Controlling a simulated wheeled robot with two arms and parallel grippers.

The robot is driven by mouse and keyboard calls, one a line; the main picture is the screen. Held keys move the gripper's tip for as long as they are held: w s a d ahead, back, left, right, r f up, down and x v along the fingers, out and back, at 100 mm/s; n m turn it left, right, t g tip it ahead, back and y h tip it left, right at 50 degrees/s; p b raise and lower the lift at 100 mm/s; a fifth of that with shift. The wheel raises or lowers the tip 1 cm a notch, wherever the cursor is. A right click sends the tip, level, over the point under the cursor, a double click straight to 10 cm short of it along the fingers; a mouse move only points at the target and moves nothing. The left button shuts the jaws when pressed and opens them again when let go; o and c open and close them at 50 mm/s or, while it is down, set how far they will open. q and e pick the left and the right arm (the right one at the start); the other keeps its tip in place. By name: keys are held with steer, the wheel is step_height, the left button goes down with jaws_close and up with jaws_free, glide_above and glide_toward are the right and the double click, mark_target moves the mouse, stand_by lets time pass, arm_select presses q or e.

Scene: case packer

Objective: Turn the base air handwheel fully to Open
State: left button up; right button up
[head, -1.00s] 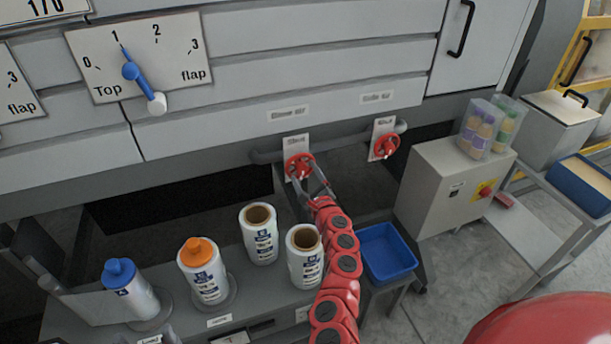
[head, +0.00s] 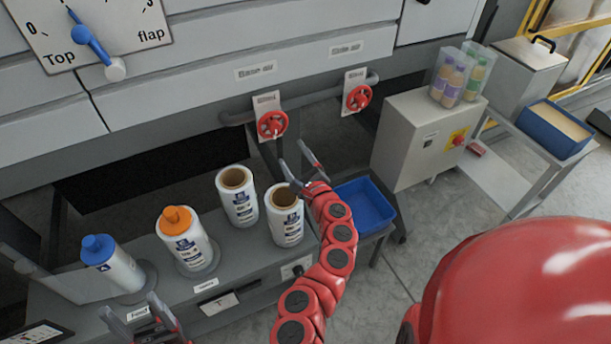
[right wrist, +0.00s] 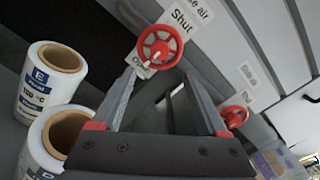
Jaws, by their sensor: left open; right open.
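The red base air handwheel (head: 272,125) sits on a pipe below its "Base air" label (head: 255,72). In the right wrist view the handwheel (right wrist: 160,47) shows a pale mark at its lower left, towards a partly hidden word beginning with "O"; "Shut" is printed above the wheel. My right gripper (head: 294,158) is open and empty, below and a little right of the handwheel, apart from it. In the right wrist view the wheel lies beyond the fingertips. My left gripper (head: 128,312) is open at the lower left, far from the wheel.
A second red handwheel (head: 359,98) is to the right, under "Side air". Two white rolls (head: 286,222) and two capped bottles (head: 186,245) stand on the grey bench below. A blue bin (head: 364,205) and a grey box (head: 415,140) are at the right.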

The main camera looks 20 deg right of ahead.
steer(key=s, duration=0.7)
steer(key=shift+b, duration=0.35)
steer(key=shift+d, duration=0.1)
